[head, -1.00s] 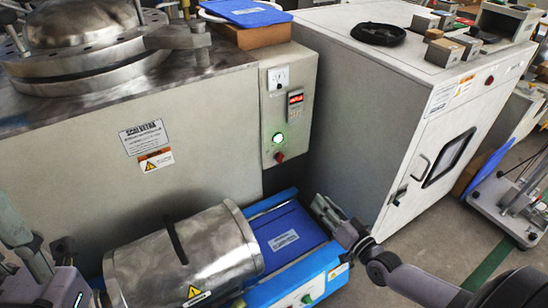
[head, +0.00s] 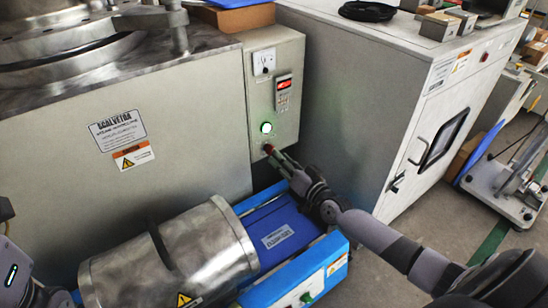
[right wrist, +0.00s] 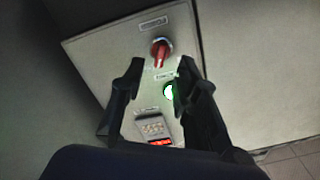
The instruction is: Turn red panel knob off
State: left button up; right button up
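The control panel (head: 286,75) is a grey box on the side of the large machine. Its red knob (right wrist: 159,53) shows in the right wrist view, beyond my fingertips and between their lines. In the head view the red knob (head: 268,148) sits low on the panel, below a lit green button (head: 266,128). My right gripper (right wrist: 155,78) is open and empty, its two dark fingers spread. In the head view my right gripper (head: 281,159) is close to the knob; contact cannot be told. My left gripper's fingers are not in view; only part of my left arm shows.
A metal drum (head: 190,255) lies on its side beside a blue-framed unit (head: 325,262) below the panel. A white cabinet (head: 365,110) stands to the right. The panel also carries a red-lit display (head: 283,84) and a socket (head: 264,61).

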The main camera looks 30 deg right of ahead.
aim_at(269, 149)
jog(key=shift+w+a+b, duration=0.2)
jog(key=shift+w+b, duration=0.1)
jog(key=shift+w, duration=0.85)
jog(key=shift+w+a+b, duration=0.15)
jog(key=shift+w+b, duration=0.15)
jog(key=shift+w, duration=0.85)
grip_shut()
